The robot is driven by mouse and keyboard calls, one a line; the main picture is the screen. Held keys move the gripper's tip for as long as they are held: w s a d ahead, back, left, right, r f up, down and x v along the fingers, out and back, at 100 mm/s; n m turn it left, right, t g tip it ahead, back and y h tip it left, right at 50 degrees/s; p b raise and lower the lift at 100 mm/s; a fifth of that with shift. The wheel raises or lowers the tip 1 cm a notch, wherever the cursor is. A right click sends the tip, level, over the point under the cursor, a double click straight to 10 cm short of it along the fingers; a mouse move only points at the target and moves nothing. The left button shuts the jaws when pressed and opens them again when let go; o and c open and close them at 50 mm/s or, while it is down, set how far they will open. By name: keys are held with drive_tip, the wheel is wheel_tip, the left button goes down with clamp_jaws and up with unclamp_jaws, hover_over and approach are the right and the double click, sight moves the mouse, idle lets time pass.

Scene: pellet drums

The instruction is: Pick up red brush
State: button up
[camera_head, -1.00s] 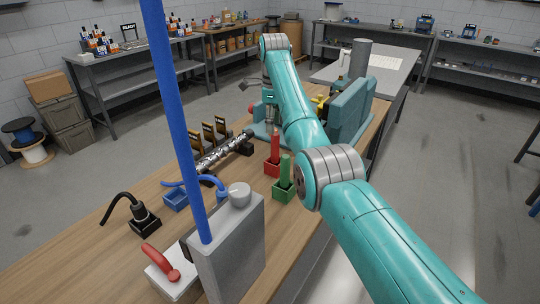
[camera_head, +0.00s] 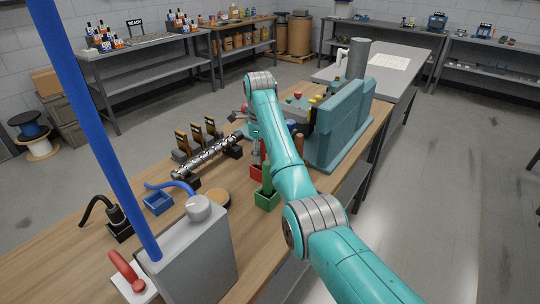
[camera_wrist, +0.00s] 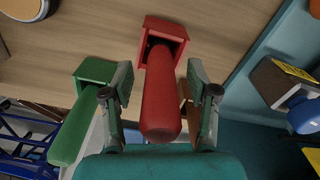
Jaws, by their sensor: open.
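The red brush (camera_wrist: 161,95) stands handle-up in a red square holder (camera_wrist: 166,30) on the wooden bench. In the wrist view its thick handle points toward the camera. My gripper (camera_wrist: 160,82) is open, with one finger on each side of the red handle. I see gaps between the fingers and the handle, so it is around the brush without gripping it. In the head view the red holder (camera_head: 257,171) shows beside my arm, and my arm hides most of the brush.
A green handle (camera_wrist: 75,128) stands in a green holder (camera_wrist: 97,70) close to the left finger. A teal machine (camera_head: 340,125) stands on the right. A metal shaft (camera_head: 208,156) on supports lies left of the holders. A grey box (camera_head: 195,255) stands in front.

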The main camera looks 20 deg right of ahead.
drive_tip(key=shift+f, duration=0.45)
clamp_jaws()
drive_tip(key=shift+d+r, duration=0.1)
drive_tip(key=shift+r, duration=0.05)
